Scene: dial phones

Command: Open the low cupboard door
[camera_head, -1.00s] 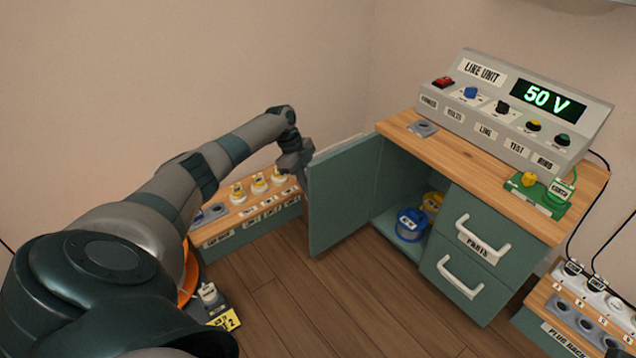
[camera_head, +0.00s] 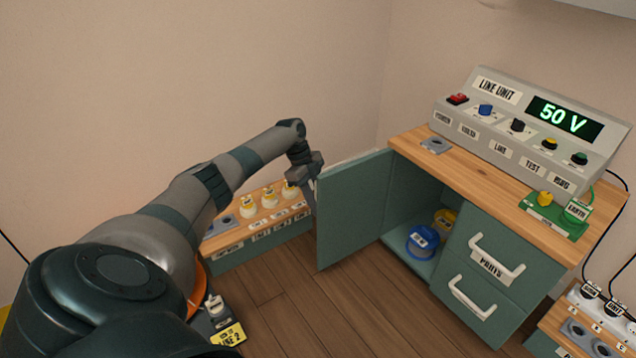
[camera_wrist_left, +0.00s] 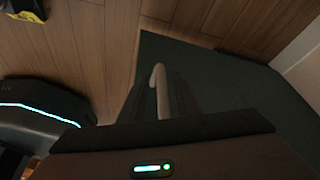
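The low cupboard door (camera_head: 350,212) is a green panel, swung well open to the left of the cabinet. Its inside and the cupboard's interior face the head camera. My left gripper (camera_head: 311,187) is at the door's free edge, on its outer face. In the left wrist view, a pale bar handle (camera_wrist_left: 159,92) stands on the dark green door face between the two fingers of my left gripper (camera_wrist_left: 161,85). The fingers sit close on both sides of it and appear shut on it. In the head view the door hides the handle. My right gripper is not in view.
A blue tub (camera_head: 422,240) and a yellow tub (camera_head: 445,221) stand inside the cupboard. Two drawers (camera_head: 483,265) are to its right. A low wooden rack (camera_head: 268,213) with several plugs lies behind the door's left side. Bare floor (camera_head: 300,310) lies in front.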

